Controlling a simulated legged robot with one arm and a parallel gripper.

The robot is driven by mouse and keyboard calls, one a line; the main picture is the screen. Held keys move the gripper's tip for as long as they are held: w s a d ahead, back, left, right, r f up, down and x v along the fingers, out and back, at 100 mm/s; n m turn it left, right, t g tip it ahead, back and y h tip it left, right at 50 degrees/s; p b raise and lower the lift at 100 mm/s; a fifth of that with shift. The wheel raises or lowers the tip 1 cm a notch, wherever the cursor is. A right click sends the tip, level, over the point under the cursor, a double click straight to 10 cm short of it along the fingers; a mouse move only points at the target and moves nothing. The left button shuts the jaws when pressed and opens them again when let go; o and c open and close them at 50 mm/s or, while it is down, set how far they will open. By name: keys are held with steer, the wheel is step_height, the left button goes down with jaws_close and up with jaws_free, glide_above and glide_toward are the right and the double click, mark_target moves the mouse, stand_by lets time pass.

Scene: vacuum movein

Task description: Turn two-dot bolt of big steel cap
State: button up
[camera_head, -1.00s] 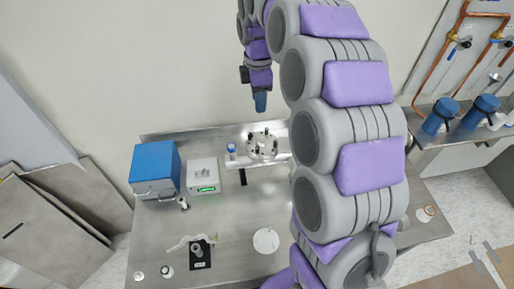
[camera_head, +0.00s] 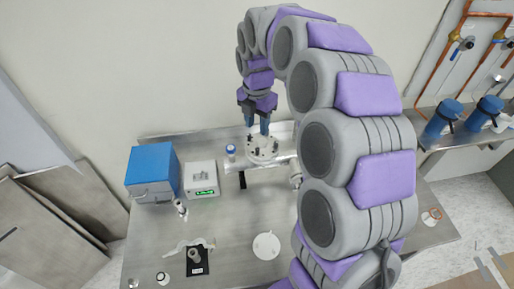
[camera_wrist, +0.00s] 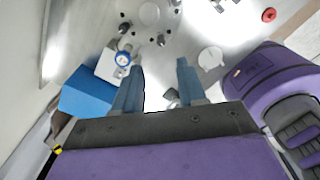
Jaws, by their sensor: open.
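The big steel cap (camera_head: 262,151) is a round metal flange with several dark bolts around its rim, set on a steel pipe assembly at the back of the table. It also shows at the top of the wrist view (camera_wrist: 150,14), partly cut off. The dot marks on the bolts are too small to tell apart. My gripper (camera_head: 257,127) is open and empty, with its blue fingers pointing down just above the cap's far side. In the wrist view my gripper (camera_wrist: 160,72) has its two fingers well apart, with nothing between them.
A white device with a green display (camera_head: 201,178) and a blue box (camera_head: 152,172) stand farther left. A white disc (camera_head: 266,246) and a black pad (camera_head: 198,260) lie in front. The table's middle is mostly clear.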

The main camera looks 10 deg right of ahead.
mark_target(257, 149)
step_height(257, 149, down, 10)
steer(key=shift+f+b, duration=0.1)
steer(key=shift+b, duration=0.85)
steer(key=shift+c, duration=0.3)
jaws_close()
